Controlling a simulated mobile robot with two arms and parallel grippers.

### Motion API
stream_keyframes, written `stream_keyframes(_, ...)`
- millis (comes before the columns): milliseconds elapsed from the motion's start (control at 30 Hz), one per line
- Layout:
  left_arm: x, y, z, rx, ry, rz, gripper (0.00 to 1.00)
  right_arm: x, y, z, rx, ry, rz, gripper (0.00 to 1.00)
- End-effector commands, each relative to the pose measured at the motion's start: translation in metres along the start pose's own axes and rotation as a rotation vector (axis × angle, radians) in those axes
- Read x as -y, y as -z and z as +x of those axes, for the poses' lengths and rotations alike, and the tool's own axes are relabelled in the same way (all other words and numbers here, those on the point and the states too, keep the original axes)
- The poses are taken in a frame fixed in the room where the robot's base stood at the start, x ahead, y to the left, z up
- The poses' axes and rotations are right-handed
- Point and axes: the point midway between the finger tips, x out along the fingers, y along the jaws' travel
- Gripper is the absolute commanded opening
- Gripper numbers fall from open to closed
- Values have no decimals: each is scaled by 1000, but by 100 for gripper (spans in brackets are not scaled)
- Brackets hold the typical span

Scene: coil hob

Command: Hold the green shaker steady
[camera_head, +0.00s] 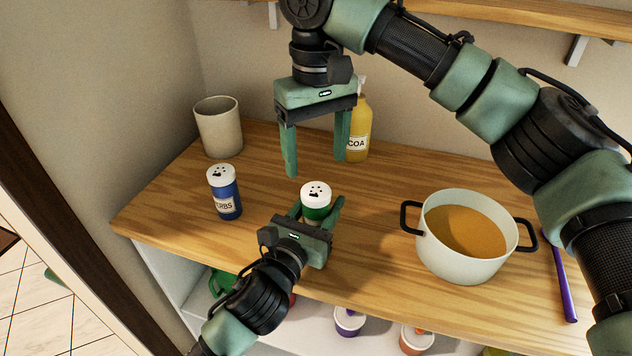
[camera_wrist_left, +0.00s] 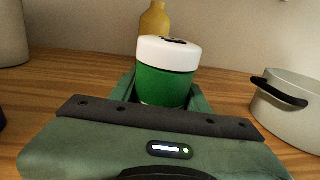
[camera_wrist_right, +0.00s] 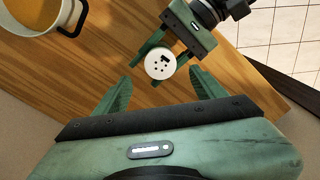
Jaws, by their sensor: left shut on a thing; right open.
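The green shaker (camera_head: 316,205) with a white holed lid stands upright on the wooden counter (camera_head: 370,230). My left gripper (camera_head: 320,207) is shut on its body from the front; the left wrist view shows the shaker (camera_wrist_left: 166,80) between the fingers. My right gripper (camera_head: 318,160) is open and empty, pointing down above and behind the shaker. In the right wrist view the shaker's lid (camera_wrist_right: 160,63) shows beyond the open fingers, with the left gripper around it. The shaker's lower part is hidden by my left gripper.
A blue shaker (camera_head: 224,192) and a beige cup (camera_head: 218,127) stand to the left. A yellow bottle (camera_head: 358,130) is behind my right gripper. A white pot (camera_head: 465,235) of orange-brown liquid and a purple utensil (camera_head: 563,280) lie to the right. Tubs sit on a shelf below.

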Motion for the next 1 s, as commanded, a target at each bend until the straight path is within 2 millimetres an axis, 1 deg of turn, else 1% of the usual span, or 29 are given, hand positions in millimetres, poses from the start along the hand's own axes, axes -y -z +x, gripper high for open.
stream_keyframes(33,0,1,0,-1,0,0,3,0,-1,12,3,-1,-1,70)
stream_keyframes(100,0,0,0,-1,0,0,3,-1,-1,26,3,-1,0,70)
stream_keyframes(200,0,1,0,-1,0,0,3,0,-1,42,3,0,1,70)
stream_keyframes(300,0,1,0,-1,0,0,3,0,0,54,1,0,2,70)
stream_keyframes(400,0,0,0,-1,0,0,3,0,0,62,0,1,3,70)
stream_keyframes(500,0,1,0,-1,0,0,3,0,0,65,0,1,3,70)
stream_keyframes(733,0,1,0,-1,0,0,3,0,0,66,0,1,2,70)
stream_keyframes(767,0,1,0,-1,0,0,3,0,0,66,0,1,2,68)
stream_keyframes(800,0,1,0,-1,0,0,3,0,0,66,0,1,2,57)
stream_keyframes(867,0,1,0,-1,0,0,3,0,0,66,0,1,2,40)
stream_keyframes(900,0,1,0,-1,0,0,3,0,0,66,0,1,2,29)
stream_keyframes(967,0,1,0,-1,0,0,3,0,0,66,0,0,2,12)
stream_keyframes(1000,0,1,0,-1,0,0,3,0,0,66,0,0,3,7)
